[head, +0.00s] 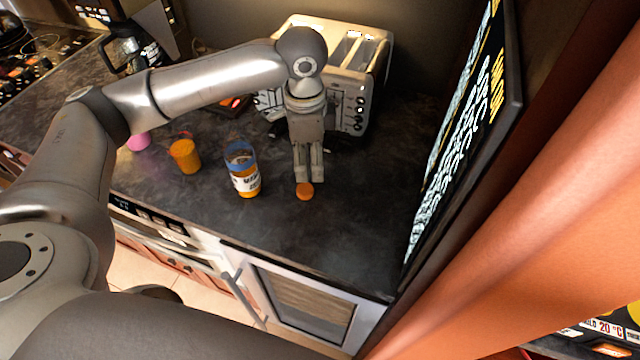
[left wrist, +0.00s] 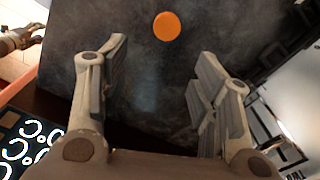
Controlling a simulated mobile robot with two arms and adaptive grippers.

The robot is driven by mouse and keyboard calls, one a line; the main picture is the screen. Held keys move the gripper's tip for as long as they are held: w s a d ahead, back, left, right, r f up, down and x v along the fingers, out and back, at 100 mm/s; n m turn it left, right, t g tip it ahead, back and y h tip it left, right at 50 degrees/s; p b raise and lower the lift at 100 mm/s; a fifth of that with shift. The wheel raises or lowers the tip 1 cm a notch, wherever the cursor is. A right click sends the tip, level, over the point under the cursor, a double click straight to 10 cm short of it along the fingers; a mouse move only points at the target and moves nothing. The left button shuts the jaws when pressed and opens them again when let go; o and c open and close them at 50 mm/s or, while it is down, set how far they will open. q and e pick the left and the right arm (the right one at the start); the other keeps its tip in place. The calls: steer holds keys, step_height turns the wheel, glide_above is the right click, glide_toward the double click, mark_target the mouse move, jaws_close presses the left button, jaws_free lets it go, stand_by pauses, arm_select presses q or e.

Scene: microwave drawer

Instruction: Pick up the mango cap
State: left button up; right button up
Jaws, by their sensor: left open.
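The mango cap is a small round orange disc (head: 304,191) lying on the dark countertop (head: 330,235). In the left wrist view the same orange cap (left wrist: 167,26) lies beyond the fingertips, near the top of the picture and roughly centred between the fingers. My left gripper (head: 309,179) points down just behind the cap in the head view, very close to it. In the left wrist view my left gripper (left wrist: 160,75) has its two fingers apart with nothing between them.
A jar with a blue top (head: 243,170), an orange cup (head: 185,156) and a pink cup (head: 138,141) stand left of the cap. A toaster (head: 368,75) stands behind my left gripper. A dark panel with bright writing (head: 465,130) rises on the right. Counter is clear around the cap.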

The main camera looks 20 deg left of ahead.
arm_select(q)
glide_above(307, 189)
steer(key=f, duration=0.4)
steer(key=shift+s+d+f+p, duration=0.1)
steer(key=shift+s+f+p, duration=0.2)
steer(key=shift+s+p, duration=0.05)
steer(key=f, duration=0.1)
steer(key=f+p, duration=0.1)
steer(key=f, duration=0.2)
steer(key=shift+w+f+p, duration=0.3)
steer(key=shift+w+f, duration=0.05)
steer(key=shift+f, duration=0.55)
steer(key=c, duration=0.8)
